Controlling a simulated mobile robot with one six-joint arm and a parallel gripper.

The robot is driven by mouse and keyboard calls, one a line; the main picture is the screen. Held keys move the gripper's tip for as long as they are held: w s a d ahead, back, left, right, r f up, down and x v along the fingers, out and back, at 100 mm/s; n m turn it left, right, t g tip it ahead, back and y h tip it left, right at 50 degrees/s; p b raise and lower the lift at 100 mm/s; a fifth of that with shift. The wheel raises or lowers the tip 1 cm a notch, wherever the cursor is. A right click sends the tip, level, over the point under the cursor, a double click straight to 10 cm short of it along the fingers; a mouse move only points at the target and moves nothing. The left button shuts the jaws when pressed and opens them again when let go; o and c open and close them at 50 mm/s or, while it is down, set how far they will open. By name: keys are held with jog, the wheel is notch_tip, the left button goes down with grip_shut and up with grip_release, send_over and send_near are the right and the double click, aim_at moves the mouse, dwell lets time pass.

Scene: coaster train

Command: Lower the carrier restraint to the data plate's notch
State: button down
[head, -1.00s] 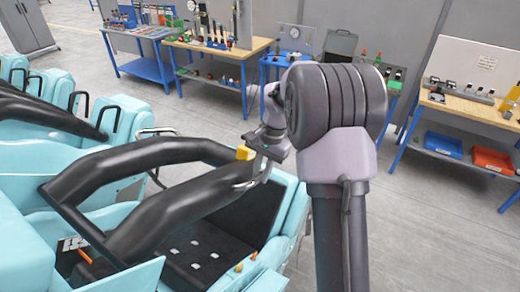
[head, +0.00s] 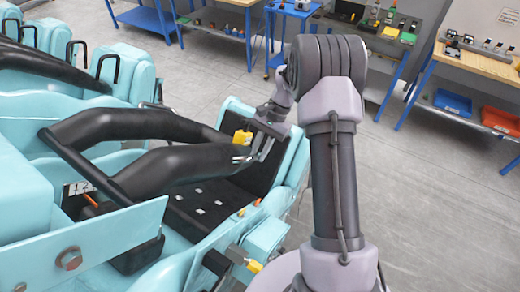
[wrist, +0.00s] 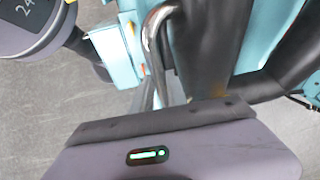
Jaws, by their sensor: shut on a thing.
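The black padded carrier restraint (head: 190,163) lies over the teal carrier's black seat (head: 205,208), apart from the seat pan in the head view. My gripper (head: 258,154) is shut on its metal grab handle (head: 241,158) at the right end. In the wrist view the bent metal handle (wrist: 152,40) runs down to my gripper's housing, beside the black pad (wrist: 205,45); the fingertips are hidden there. A small black-and-white marked plate (head: 76,188), seemingly the data plate, sits by the restraint's left pivot end. An orange pointer (head: 89,200) is beside it. The notch is too small to make out.
A yellow block (head: 242,137) is beside my gripper. Teal side panels (head: 75,250) of the carrier stand in front. More teal seats (head: 125,70) are at the back left. Workbenches (head: 480,65) stand behind, with clear grey floor (head: 440,210) at the right.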

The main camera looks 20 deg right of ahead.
jog(key=c, duration=1.3)
grip_release()
jog(key=p+v, duration=0.1)
jog(key=v, duration=1.6)
jog(key=shift+s+d+r+p, duration=0.1)
jog(key=shift+r+p, duration=0.15)
jog(key=shift+p, duration=0.1)
